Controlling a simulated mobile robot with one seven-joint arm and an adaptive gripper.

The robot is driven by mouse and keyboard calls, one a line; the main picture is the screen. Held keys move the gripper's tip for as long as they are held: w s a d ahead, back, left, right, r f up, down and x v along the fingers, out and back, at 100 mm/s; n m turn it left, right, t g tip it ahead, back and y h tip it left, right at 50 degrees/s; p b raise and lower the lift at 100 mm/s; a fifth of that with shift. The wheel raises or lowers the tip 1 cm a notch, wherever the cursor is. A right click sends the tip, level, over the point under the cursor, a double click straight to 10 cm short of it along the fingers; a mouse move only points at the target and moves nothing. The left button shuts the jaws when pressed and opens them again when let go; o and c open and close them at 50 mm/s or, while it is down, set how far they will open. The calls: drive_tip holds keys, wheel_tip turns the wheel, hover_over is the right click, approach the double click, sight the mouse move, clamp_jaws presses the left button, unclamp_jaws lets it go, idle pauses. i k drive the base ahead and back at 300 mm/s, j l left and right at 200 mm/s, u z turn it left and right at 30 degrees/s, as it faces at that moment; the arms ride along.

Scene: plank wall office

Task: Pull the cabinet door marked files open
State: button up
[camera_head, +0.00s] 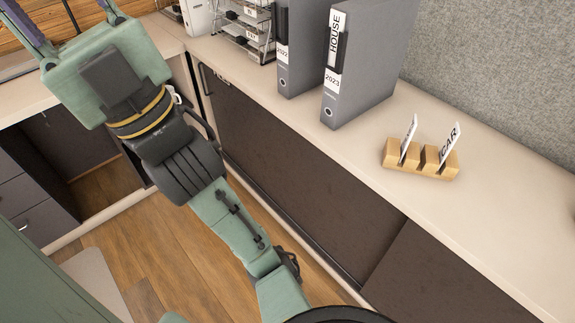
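A long low cabinet with dark brown door panels (300,172) runs diagonally under the pale counter in the head view. A slim dark handle (205,80) stands near its far left end, with a small pale label (223,80) beside it, too small to read. I cannot tell which door is marked files. The panels in view look shut. My gripper (66,14) is at the top left, beyond its green housing, left of the handle and apart from it. Its two fingers are spread wide, with nothing seen between them. Their tips are cut off by the frame edge.
On the counter (500,215) stand grey binders (372,60), a wooden card holder (425,172) and a wire letter tray (243,35). Desk drawers (38,215) stand at the left. Some wood floor (140,250) is clear. A grey partition (490,60) backs the counter.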

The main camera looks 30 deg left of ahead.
sight(353, 224)
drive_tip(key=j, duration=2.15)
drive_tip(key=k+j, duration=0.1)
drive_tip(key=j, duration=2)
drive_tip(key=i+j, duration=0.25)
drive_tip(key=i, duration=0.4)
drive_tip(key=l+z, duration=0.05)
